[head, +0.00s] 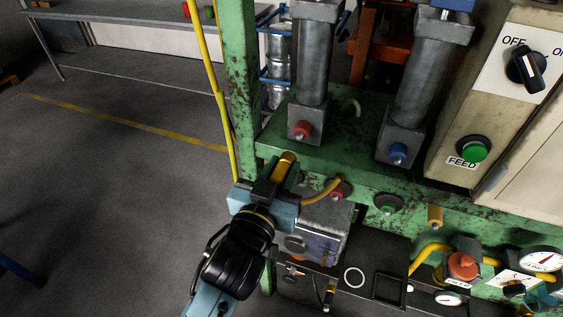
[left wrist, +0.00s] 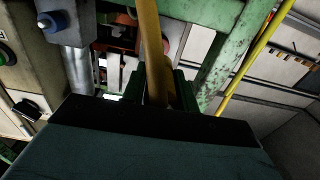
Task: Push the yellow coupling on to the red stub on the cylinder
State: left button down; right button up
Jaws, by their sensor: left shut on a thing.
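My left gripper (head: 279,172) is shut on the yellow coupling (head: 287,157), whose end sticks out beyond the fingers. A yellow hose runs from near the gripper to a red fitting on the green frame. The red stub (head: 302,130) is at the foot of the left grey cylinder (head: 313,60), a little above and right of the coupling; the two look apart. In the left wrist view the yellow coupling or its hose (left wrist: 153,55) stands between the dark fingers (left wrist: 160,88) and partly covers a reddish round thing behind. My right gripper is not in view.
A second cylinder with a blue stub (head: 397,153) stands to the right. A control box with a green FEED button (head: 474,149) is further right. The green post (head: 241,80) and a thin yellow pipe (head: 216,90) rise close left of the gripper. Open floor lies left.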

aim_at(298, 138)
pick_arm(q)
jog(key=shift+b+x, duration=0.65)
jog(key=shift+x, duration=2.25)
jog(key=shift+p, duration=0.55)
jog(key=shift+w, duration=0.4)
dwell(0.5)
jog(key=c, duration=1)
grip_release()
